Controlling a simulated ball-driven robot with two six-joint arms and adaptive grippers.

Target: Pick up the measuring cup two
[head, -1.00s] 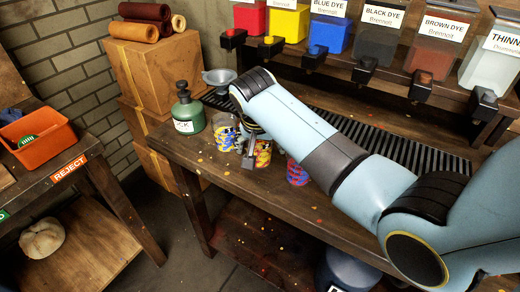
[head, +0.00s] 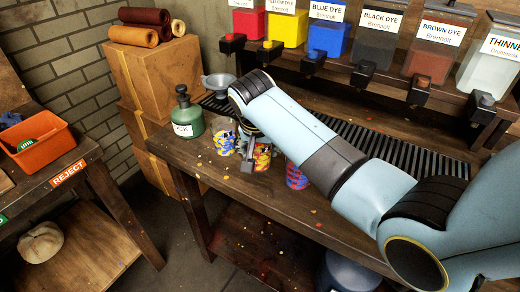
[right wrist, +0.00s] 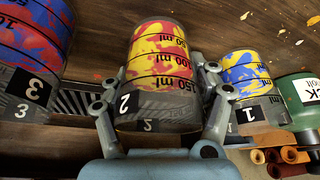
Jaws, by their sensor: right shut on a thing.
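Measuring cup two (head: 262,158), red and yellow with a "2" label, is on the wooden table in the head view, partly hidden by my right arm. It also shows in the right wrist view (right wrist: 160,60), large and central, between the fingers. My right gripper (head: 252,150) is shut on it, one finger on each side, as the right wrist view shows (right wrist: 162,92). I cannot tell whether the cup is clear of the table. Measuring cup one (head: 223,141), blue and yellow, stands to its left. Measuring cup three (head: 295,176), blue and red, stands to its right. My left gripper is not in view.
A green bottle (head: 187,116) and a grey funnel-like cup (head: 218,82) stand left of the cups. Dye containers (head: 330,38) line the back above a ribbed black strip (head: 385,150). An orange bin (head: 35,147) sits on the separate left table. The front table edge is mostly clear.

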